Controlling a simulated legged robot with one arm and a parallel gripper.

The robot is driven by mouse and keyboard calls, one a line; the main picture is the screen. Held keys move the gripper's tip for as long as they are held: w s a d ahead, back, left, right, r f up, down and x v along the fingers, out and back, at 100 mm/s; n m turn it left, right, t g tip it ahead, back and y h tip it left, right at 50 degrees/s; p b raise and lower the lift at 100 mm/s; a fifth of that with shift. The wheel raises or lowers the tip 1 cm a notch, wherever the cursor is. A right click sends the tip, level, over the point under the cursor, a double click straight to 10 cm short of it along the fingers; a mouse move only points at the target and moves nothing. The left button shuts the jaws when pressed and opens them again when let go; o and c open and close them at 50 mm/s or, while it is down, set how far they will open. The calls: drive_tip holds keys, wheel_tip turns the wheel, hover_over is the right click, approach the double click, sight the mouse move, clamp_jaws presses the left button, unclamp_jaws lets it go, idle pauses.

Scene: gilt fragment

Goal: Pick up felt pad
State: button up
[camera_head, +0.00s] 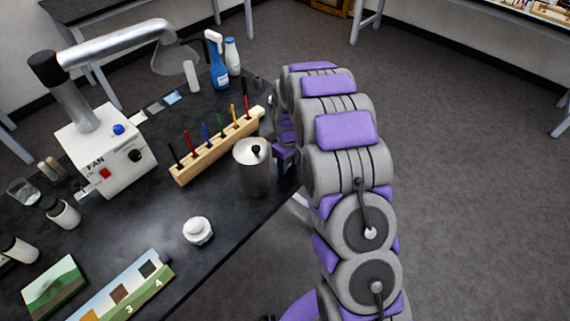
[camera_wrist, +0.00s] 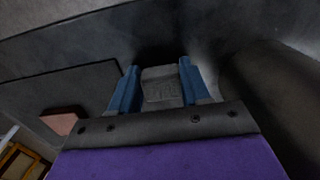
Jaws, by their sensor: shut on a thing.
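In the wrist view, the two blue fingers of my gripper (camera_wrist: 157,88) stand on either side of a grey, flat-looking piece, which I take to be the felt pad (camera_wrist: 161,84). The fingers are closed on it. Its far end lies in dark shadow, so I cannot tell whether it touches the surface behind. In the head view, my gripper (camera_head: 287,156) is low at the right edge of the black table, just right of the metal canister. Its fingertips and the pad are hard to make out there.
The metal canister (camera_head: 255,168) stands close beside my gripper. A wooden rack (camera_head: 217,147) of coloured tools is behind it. The fan unit (camera_head: 107,148), a blue spray bottle (camera_head: 217,70) and a white knobbed object (camera_head: 198,231) are on the black table (camera_head: 215,268). Open floor lies right.

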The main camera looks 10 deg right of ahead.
sight(289, 163)
drive_tip(key=shift+d, duration=0.1)
drive_tip(key=shift+c, duration=0.2)
drive_tip(key=shift+r, duration=0.25)
wheel_tip(289, 163, up, 3)
drive_tip(key=shift+f+p, duration=0.1)
drive_tip(key=shift+p, duration=0.5)
drive_tip(key=shift+s+r, duration=0.2)
drive_tip(key=shift+s, duration=0.1)
drive_tip(key=s+a+r+p, duration=0.1)
drive_tip(key=s+a+p, duration=0.1)
drive_tip(key=s, duration=1.3)
drive_tip(key=shift+a+p, duration=0.3)
drive_tip(key=shift+a, duration=0.45)
drive_tip(key=shift+r, duration=0.1)
